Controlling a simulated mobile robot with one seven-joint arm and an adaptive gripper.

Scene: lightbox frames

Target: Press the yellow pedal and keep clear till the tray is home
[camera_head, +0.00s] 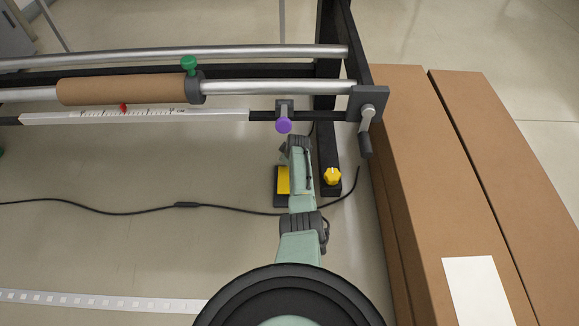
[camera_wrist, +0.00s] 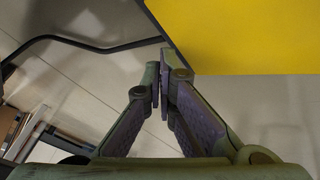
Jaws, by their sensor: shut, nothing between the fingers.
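The yellow pedal (camera_head: 283,180) is on a dark base low beside the frame's right end, partly hidden by my arm. In the wrist view, its flat yellow face (camera_wrist: 250,35) fills the upper right. My gripper (camera_wrist: 160,82) is shut and empty, its fingertips near the pedal's lower left edge in that view. I cannot tell whether they touch it. In the head view my arm reaches up to the pedal and the fingertips are not clear. I cannot make out a tray.
A metal frame with rollers, a brown roll (camera_head: 125,90), a white scale (camera_head: 140,115) and a purple knob (camera_head: 283,126) spans the top. A yellow knob (camera_head: 333,176) is right of my arm. Long cardboard boxes (camera_head: 425,160) stand right. A black cable (camera_head: 110,210) crosses the floor.

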